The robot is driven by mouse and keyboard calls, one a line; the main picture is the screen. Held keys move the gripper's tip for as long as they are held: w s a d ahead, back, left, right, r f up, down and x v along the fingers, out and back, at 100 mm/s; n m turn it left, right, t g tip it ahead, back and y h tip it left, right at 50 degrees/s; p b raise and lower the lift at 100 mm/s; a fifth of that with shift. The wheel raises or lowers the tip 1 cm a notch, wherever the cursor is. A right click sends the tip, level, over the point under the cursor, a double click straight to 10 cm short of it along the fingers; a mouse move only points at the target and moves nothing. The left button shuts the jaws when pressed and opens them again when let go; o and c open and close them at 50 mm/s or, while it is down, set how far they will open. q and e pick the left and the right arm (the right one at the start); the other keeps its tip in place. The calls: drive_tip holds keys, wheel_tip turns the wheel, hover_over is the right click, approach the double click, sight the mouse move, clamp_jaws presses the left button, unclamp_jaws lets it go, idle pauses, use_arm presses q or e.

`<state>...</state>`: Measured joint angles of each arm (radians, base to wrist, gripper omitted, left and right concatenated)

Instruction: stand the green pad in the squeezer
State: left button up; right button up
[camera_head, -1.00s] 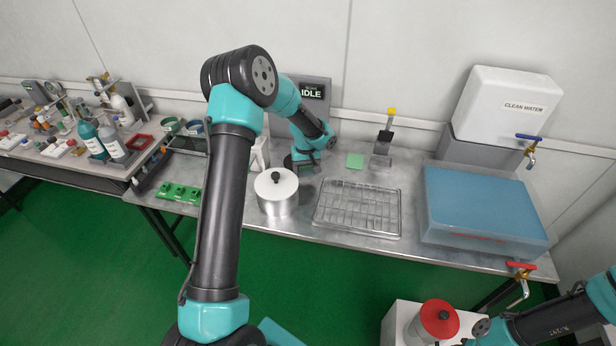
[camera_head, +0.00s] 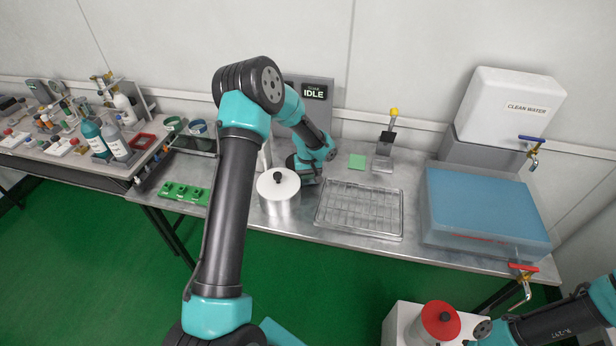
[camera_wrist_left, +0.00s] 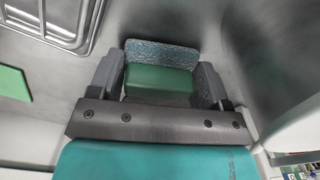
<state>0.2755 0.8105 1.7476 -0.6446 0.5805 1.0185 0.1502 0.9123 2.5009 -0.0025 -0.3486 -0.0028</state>
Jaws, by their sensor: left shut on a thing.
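My left gripper (camera_wrist_left: 162,88) is shut on a green pad (camera_wrist_left: 158,80) with a speckled grey layer along its far side, between the two dark fingers. In the head view the left gripper (camera_head: 308,180) is low over the bench, right of the white-lidded pot; the pad is not discernible there. I cannot tell whether the pad touches the bench. The squeezer (camera_head: 383,162), a grey stand with a yellow-knobbed lever (camera_head: 394,112), stands upright at the back, right of the left gripper and apart from it.
A flat green square (camera_head: 357,161) lies between the left gripper and the squeezer; it also shows in the wrist view (camera_wrist_left: 14,83). A wire rack tray (camera_head: 360,235) lies in front. The pot (camera_head: 281,198) is close left. A blue-topped basin (camera_head: 482,205) stands right.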

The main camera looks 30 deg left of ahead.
use_arm(q)
drive_tip(key=shift+f, duration=0.1)
drive_tip(key=o, duration=0.6)
drive_tip(key=shift+o, duration=0.2)
wheel_tip(320, 180, up, 12)
idle(0.5)
drive_tip(key=c, duration=0.6)
